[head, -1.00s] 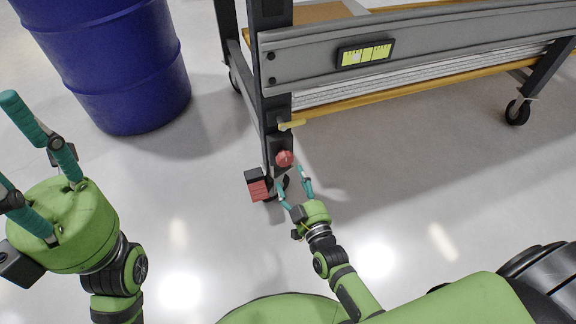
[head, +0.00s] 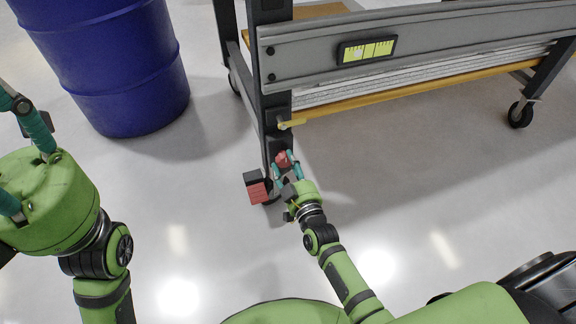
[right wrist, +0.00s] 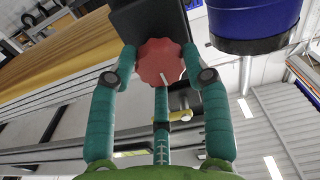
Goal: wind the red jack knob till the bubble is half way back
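The red lobed jack knob (head: 283,157) sits low on the dark leg of the bench frame. My right gripper (head: 286,163) reaches it from the front. In the right wrist view the knob (right wrist: 160,62) lies between the teal fingers (right wrist: 159,65), with fingertips against both sides and a third finger below; a pale line marks its face. The yellow-green level vial (head: 367,50) is on the grey beam, and its small pale bubble (head: 358,54) appears left of centre. My left gripper (head: 28,165) is at the left edge, fingers apart and empty, tips partly out of view.
A blue drum (head: 115,70) stands at the back left. A red and black block (head: 257,188) is beside the leg foot, close to my right gripper. A yellow lever (head: 291,124) sticks out above the knob. The floor (head: 440,180) to the right is clear.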

